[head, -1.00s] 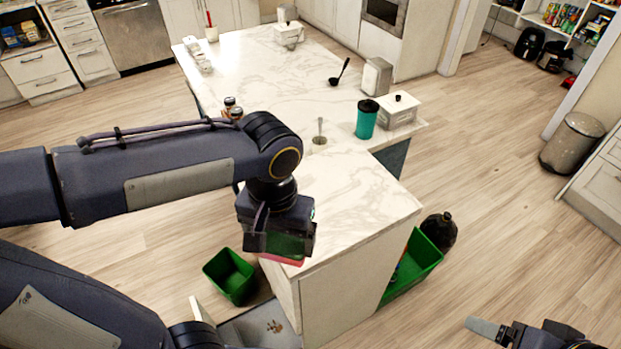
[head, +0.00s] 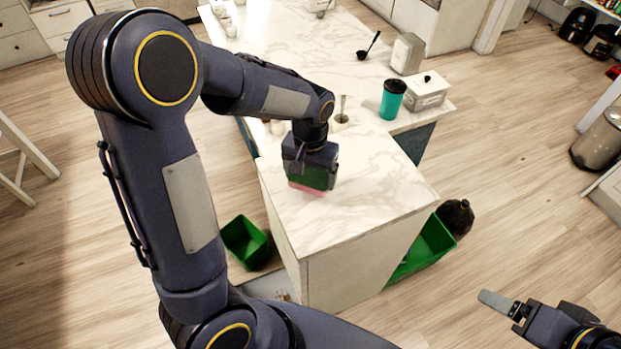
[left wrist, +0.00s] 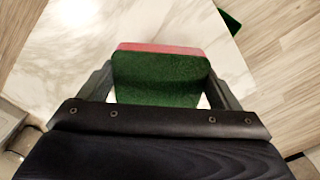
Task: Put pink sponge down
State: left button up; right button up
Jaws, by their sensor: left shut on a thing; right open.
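The pink sponge (head: 307,190) has a green scouring side and shows as a pink edge under my left gripper (head: 312,178) in the head view. In the left wrist view the sponge (left wrist: 160,75) sits between both fingers of my left gripper (left wrist: 160,90), green face toward the camera and pink edge at the far end. My left gripper is shut on it over the near part of the white marble counter (head: 370,190). I cannot tell whether the sponge touches the counter. My right gripper (head: 535,315) is open and empty at the lower right, over the floor.
A teal cup (head: 392,100), a white lidded box (head: 427,90), a metal spoon (head: 342,112) and a black ladle (head: 368,48) are farther along the counter. Green bins (head: 245,242) stand on the floor beside it. The counter's near right part is clear.

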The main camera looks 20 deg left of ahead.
aim_at(310, 182)
pick_arm(q)
jog(key=shift+w+a+f, duration=0.1)
jog(key=shift+w+f, duration=0.1)
jog(key=shift+f, duration=0.1)
jog(key=shift+w+f, duration=0.15)
jog(key=shift+f, duration=1.55)
